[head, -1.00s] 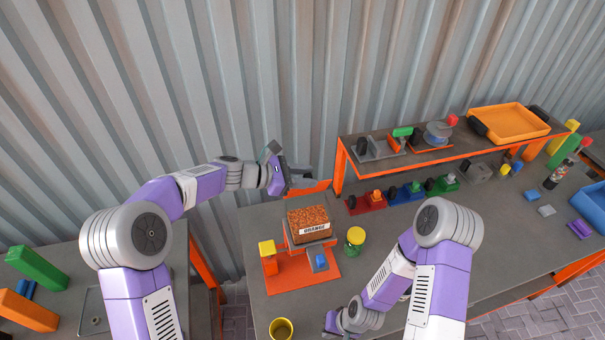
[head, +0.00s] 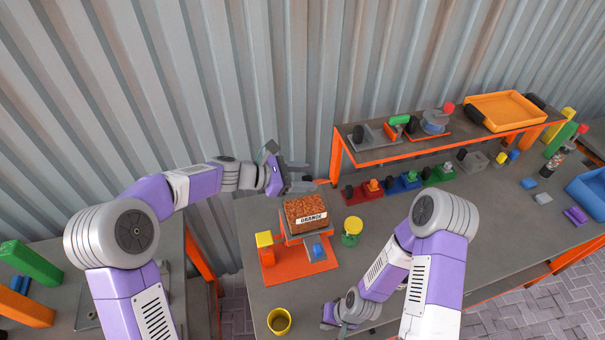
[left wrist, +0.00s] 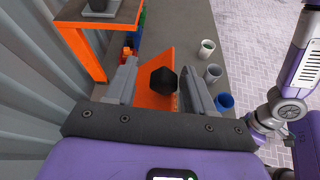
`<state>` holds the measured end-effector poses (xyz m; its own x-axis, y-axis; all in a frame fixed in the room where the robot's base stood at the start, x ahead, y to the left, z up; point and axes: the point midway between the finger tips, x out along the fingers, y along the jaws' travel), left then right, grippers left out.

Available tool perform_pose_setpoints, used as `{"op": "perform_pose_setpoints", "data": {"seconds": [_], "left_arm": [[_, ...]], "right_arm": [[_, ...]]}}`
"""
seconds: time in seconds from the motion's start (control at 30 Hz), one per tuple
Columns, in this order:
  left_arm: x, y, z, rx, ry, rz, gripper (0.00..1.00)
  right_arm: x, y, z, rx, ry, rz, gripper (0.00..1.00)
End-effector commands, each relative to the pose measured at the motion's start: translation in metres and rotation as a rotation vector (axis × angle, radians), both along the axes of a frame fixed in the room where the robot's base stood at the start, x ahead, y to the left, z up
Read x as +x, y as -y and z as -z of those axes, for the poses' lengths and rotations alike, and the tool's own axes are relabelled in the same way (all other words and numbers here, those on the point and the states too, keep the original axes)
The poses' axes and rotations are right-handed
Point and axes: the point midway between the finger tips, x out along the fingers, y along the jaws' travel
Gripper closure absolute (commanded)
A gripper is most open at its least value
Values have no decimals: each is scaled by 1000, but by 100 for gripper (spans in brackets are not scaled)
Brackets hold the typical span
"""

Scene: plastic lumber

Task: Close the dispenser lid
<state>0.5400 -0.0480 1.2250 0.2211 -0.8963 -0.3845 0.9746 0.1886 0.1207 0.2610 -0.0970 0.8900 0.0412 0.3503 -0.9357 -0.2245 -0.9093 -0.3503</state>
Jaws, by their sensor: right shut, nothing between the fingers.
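The dispenser (head: 285,268) stands on the table with an orange base. Its hopper, labelled ORANGE (head: 311,220), is filled with orange-brown granules and uncovered on top. The orange lid (head: 322,182) stands raised behind the hopper, mostly hidden by my left gripper (head: 305,183). In the left wrist view the orange lid (left wrist: 150,102) has a black knob (left wrist: 163,80). My left gripper's fingers (left wrist: 160,88) are open, one on each side of the knob; contact cannot be told. My right gripper (head: 328,313) is low by the table's front, shut and empty.
A raised orange-framed shelf (head: 450,140) is at the back right. A corrugated wall (head: 220,80) is close behind my left arm.

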Motion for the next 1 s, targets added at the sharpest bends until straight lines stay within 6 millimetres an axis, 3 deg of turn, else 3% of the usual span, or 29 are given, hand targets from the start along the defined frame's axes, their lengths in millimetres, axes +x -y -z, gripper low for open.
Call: {"op": "perform_pose_setpoints", "data": {"seconds": [0.27, 0.7, 1.0], "left_arm": [[2, -2, -4, -3, 10, -3, 47], [-13, -58, -27, -1, 7, -6, 47], [-16, -68, -32, -1, 6, -1, 47]], "right_arm": [[0, 0, 0, 0, 0, 0, 100], [0, 0, 5, 0, 0, 0, 100], [0, 0, 6, 0, 0, 0, 100]]}}
